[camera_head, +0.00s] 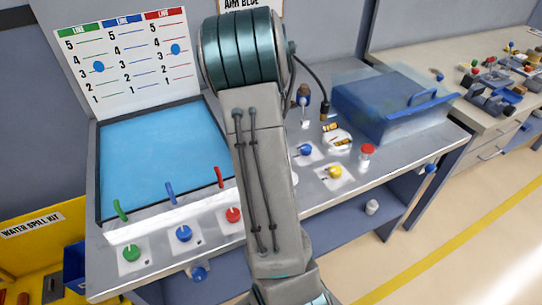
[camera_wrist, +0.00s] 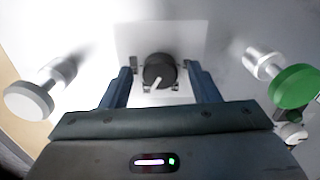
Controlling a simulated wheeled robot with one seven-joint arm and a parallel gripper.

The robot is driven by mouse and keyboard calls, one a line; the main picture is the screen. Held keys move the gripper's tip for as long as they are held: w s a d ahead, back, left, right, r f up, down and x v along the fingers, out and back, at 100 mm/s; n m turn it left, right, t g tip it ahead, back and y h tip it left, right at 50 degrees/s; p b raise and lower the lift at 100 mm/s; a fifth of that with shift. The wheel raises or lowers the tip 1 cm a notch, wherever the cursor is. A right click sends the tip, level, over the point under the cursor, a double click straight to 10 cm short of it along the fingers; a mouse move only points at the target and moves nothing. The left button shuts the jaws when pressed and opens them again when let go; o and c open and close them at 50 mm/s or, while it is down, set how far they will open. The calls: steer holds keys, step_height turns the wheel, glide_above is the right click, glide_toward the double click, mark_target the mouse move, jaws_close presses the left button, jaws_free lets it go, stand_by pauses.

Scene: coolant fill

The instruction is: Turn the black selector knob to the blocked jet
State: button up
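The black selector knob (camera_wrist: 160,68) shows in the wrist view at top centre, in front of a pale plate (camera_wrist: 128,38). Its white pointer mark points down and slightly left in the picture. My gripper (camera_wrist: 161,72) is open, with one blue finger on each side of the knob. A gap shows between each finger and the knob, so I see no contact. In the head view my arm covers the middle, and neither the black knob nor my gripper can be made out there. I cannot tell which jet is blocked.
A white knob (camera_wrist: 30,98) and a green knob (camera_wrist: 294,86) flank my gripper in the wrist view. In the head view, a blue tank (camera_head: 160,150) with coloured levers stands left, and a blue lidded box (camera_head: 385,105) right. Floor at the right is open.

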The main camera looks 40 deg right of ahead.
step_height(320, 180, up, 14)
stand_by(0.6)
steer(key=shift+f, duration=0.1)
stand_by(0.4)
